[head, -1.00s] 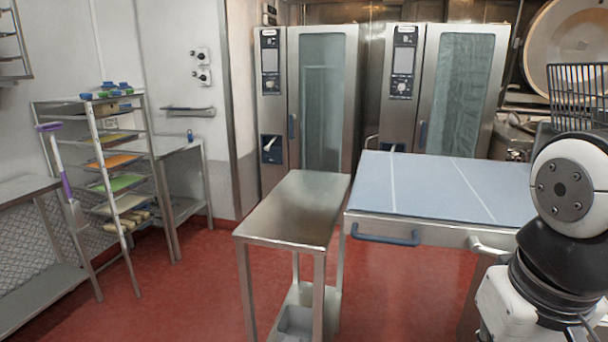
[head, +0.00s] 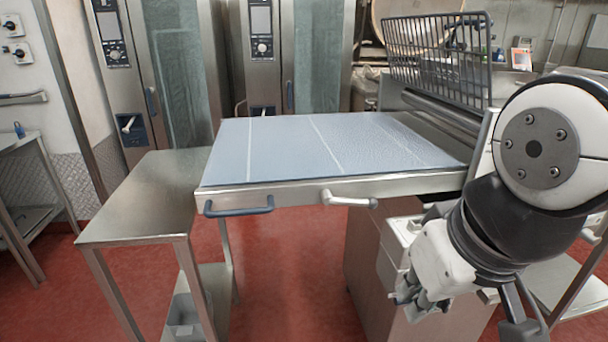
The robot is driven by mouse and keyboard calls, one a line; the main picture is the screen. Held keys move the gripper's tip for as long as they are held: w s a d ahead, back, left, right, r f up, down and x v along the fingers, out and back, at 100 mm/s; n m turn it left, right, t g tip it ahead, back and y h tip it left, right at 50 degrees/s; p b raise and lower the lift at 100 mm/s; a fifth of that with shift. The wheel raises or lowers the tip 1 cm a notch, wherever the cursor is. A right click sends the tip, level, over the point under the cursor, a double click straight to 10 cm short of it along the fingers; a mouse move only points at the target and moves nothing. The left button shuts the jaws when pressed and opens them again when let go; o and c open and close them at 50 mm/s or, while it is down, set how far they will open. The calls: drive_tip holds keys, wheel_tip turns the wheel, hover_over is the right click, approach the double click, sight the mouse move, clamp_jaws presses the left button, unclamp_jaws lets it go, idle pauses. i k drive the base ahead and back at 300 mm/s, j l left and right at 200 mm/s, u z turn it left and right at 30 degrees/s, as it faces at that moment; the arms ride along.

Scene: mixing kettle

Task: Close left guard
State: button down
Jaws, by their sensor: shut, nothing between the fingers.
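The guard is a dark wire grille (head: 437,58) standing raised at the back right of the sheeter table, in the head view. It sits above a long metal roller bar beside the blue-grey belt table (head: 330,150). A left and a right guard cannot be told apart here; only this grille shows. My gripper (head: 408,298) is low at the right, below the table's front edge and well apart from the grille. It is small and partly hidden by my arm's wrist; it looks shut and empty.
A steel side table (head: 140,195) stands left of the belt table. The belt table's front edge carries a dark handle (head: 239,208) and a pale handle (head: 348,200). Two tall ovens stand behind, one at the left (head: 170,70). Red floor (head: 290,265) is open in front.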

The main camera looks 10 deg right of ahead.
sight(480, 25)
drive_tip(key=z, duration=0.1)
drive_tip(key=i+l+u, duration=0.1)
drive_tip(key=l, duration=0.55)
drive_tip(key=i+l+u, duration=0.1)
drive_tip(key=l, duration=0.5)
